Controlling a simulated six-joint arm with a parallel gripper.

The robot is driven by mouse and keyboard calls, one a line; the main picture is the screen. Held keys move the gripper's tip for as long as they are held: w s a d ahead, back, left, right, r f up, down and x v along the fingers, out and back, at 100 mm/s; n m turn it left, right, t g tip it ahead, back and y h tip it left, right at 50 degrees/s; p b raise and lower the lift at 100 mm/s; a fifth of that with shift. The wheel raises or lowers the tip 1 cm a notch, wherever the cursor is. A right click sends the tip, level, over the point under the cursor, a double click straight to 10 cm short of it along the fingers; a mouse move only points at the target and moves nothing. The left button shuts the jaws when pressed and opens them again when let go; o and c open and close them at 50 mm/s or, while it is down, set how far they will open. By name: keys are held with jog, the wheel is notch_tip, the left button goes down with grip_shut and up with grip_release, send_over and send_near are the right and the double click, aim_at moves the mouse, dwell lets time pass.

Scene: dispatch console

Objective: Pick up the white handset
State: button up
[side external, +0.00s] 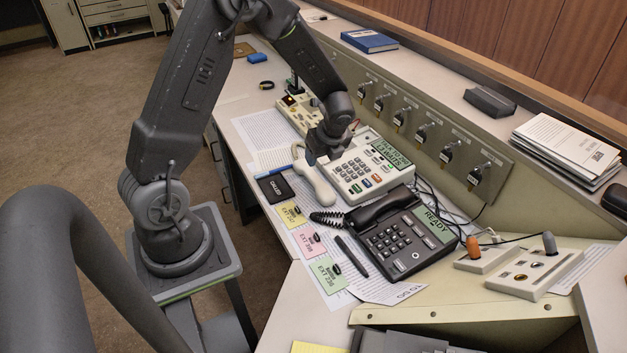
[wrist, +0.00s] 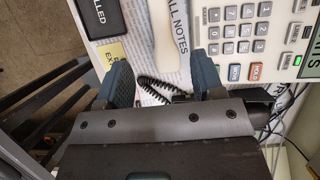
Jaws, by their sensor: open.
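The white handset (side external: 322,188) lies along the left side of the white desk phone (side external: 350,178). In the wrist view, part of the handset (wrist: 164,40) runs down from the top edge, and its near end shows just beyond the gap between the fingers. My gripper (wrist: 163,80) is open with nothing held, one finger to each side of the handset's line. In the side view my gripper (side external: 318,158) is over the far part of the handset and hides some of it. I cannot tell whether the fingers touch it.
A black desk phone (side external: 405,242) with a coiled cord stands nearer, right of coloured cards (side external: 310,242) and a pen. A black pad (side external: 275,188) marked "CALLED" lies left of the handset. Key switches line the sloped panel (side external: 430,140) behind. Papers cover the desk's left part.

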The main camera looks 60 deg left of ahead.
aim_at(314, 175)
jog(key=x, duration=1.2)
jog(key=shift+a+f, duration=0.15)
jog(key=shift+f, duration=0.25)
jog(key=shift+f, duration=0.1)
grip_shut()
dwell(0.3)
